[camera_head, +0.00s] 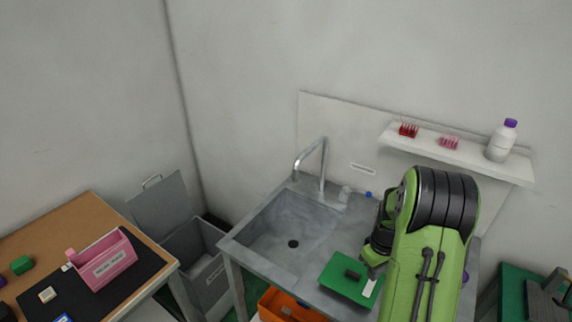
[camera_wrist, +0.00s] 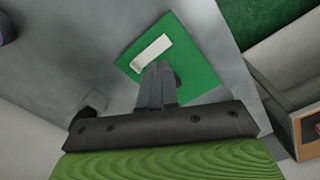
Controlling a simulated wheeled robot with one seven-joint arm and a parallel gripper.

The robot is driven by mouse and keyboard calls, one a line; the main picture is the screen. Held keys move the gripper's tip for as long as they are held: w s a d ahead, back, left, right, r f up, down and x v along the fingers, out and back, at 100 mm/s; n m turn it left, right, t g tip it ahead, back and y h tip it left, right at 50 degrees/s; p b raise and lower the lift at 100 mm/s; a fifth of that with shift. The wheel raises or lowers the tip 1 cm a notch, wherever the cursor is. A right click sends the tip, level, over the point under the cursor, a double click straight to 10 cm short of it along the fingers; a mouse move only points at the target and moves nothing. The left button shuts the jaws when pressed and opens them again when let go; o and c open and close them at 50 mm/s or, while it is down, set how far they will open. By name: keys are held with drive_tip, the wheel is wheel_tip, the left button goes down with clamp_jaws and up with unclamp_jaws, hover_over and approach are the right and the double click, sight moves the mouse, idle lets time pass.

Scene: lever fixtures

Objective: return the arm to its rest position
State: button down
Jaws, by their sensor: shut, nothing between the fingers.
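My green arm (camera_head: 425,250) reaches over the right part of the metal sink counter (camera_head: 270,262) in the head view. My gripper (camera_wrist: 158,72) is shut and empty; its fingers show in the wrist view above a green plate (camera_wrist: 202,78) that lies on the counter. A white label (camera_wrist: 151,52) on the plate lies beside the fingertips in the wrist view. I cannot tell whether the fingers touch the plate. In the head view the arm hides part of the gripper.
A tap (camera_head: 323,168) rises behind the basin. A shelf (camera_head: 455,154) with red and pink racks and a purple-capped bottle (camera_head: 501,141) is behind the arm. A table with a pink box (camera_head: 103,262) and a grey open-lidded bin (camera_head: 196,262) stand left. An orange bin (camera_head: 283,306) is below.

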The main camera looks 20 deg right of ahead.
drive_tip(key=s+a+r+t+h, duration=0.1)
drive_tip(key=s+a+r+t, duration=0.1)
drive_tip(key=a+r, duration=1.25)
drive_tip(key=s+a+r+t, duration=0.1)
drive_tip(key=s+a+r, duration=0.3)
drive_tip(key=s, duration=0.2)
drive_tip(key=s+a+r+m+t+y, duration=0.1)
drive_tip(key=s+a+r+t, duration=0.1)
drive_tip(key=s, duration=0.5)
drive_tip(key=a+r, duration=0.1)
drive_tip(key=a, duration=0.1)
drive_tip(key=shift+s+a+r+m+t, duration=0.3)
drive_tip(key=shift+r, duration=0.1)
